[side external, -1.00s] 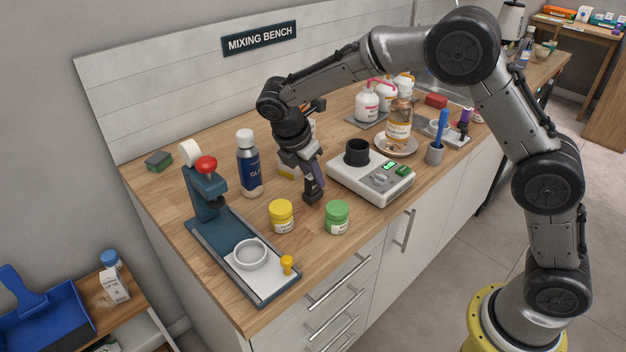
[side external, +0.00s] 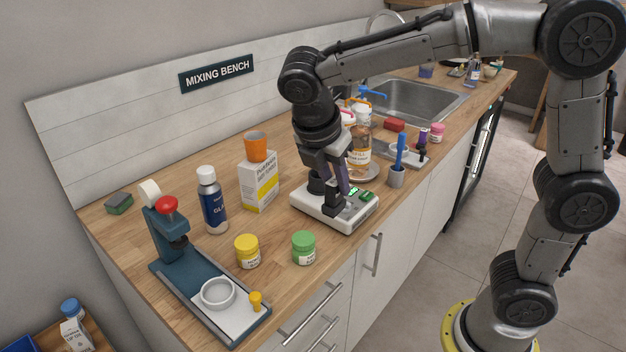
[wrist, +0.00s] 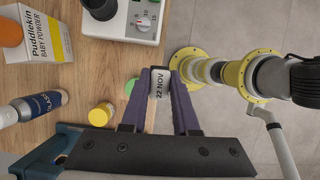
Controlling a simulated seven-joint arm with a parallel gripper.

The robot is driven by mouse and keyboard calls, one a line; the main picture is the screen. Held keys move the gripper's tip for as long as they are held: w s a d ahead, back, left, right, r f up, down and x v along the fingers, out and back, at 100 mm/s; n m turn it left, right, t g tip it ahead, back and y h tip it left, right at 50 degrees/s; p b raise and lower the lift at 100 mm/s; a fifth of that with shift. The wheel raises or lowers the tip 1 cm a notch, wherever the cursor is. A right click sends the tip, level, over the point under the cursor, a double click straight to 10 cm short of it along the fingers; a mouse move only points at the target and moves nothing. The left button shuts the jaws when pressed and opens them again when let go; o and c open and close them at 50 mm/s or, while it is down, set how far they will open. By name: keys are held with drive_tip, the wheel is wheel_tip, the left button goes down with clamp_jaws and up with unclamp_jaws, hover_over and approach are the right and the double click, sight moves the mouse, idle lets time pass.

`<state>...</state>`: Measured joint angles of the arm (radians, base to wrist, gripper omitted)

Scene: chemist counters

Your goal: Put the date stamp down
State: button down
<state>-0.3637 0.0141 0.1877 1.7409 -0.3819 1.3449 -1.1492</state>
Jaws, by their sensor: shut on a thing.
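My gripper (side external: 336,192) is shut on the date stamp (side external: 334,208), a small dark block held upright low between its purple fingers.
Powder box (side external: 262,188) carries an orange cup (side external: 256,146). Blue bottle (side external: 212,205), a press (side external: 178,262), pen cup (side external: 396,177) and tray (side external: 410,160) stand around. Counter is bare between box and jars.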

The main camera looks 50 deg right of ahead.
drive_tip(key=shift+w+a+r+n, duration=0.15)
drive_tip(key=shift+w+r+n, duration=0.1)
drive_tip(key=shift+n, duration=0.55)
drive_tip(key=w+d+n+t, duration=0.2)
drive_tip(key=w+d, duration=1)
drive_tip(key=d, duration=0.5)
drive_tip(key=shift+w+d+f, duration=0.65)
drive_tip(key=shift+w+f, duration=1.5)
drive_tip(key=shift+w+d+f, duration=0.6)
drive_tip(key=shift+w+f, duration=1.6)
drive_tip(key=shift+w+d+f, duration=0.65)
drive_tip(key=shift+w+f, duration=1.5)
drive_tip(key=shift+f, duration=0.15)
